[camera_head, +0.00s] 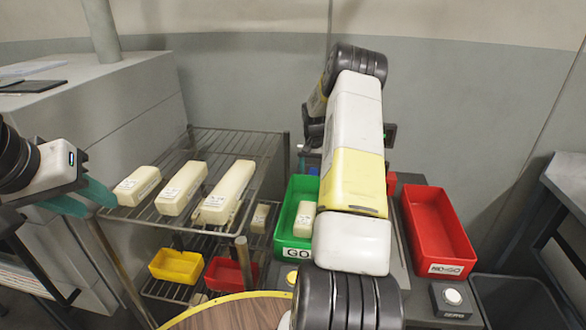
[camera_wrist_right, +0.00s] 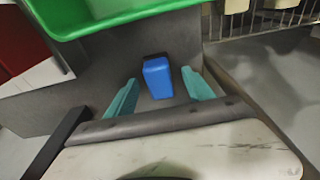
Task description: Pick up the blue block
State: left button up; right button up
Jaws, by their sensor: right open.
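The blue block (camera_wrist_right: 157,79) stands out in the right wrist view, on a grey surface with a dark piece at its far end. My right gripper (camera_wrist_right: 160,92) is open, its two teal fingers to either side of the block's near end in the picture. I cannot tell whether they touch it or how far off it is. In the head view my right arm hides the right gripper; a small blue patch (camera_head: 313,171) beside the arm may be the block. My left gripper (camera_head: 98,208) is at the left, its teal fingers apart and empty, near the wire rack.
A wire rack (camera_head: 262,150) holds several cream blocks, with yellow (camera_head: 177,266) and red (camera_head: 226,274) bins below. A green GO bin (camera_head: 287,213) with a cream block stands left of my right arm, also close in the wrist view (camera_wrist_right: 120,18). A red NO-GO bin (camera_head: 437,228) is right.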

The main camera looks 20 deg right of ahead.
jog(key=shift+f, duration=0.5)
grip_shut()
jog(key=shift+r, duration=0.15)
notch_tip(320, 180, up, 28)
dwell(0.4)
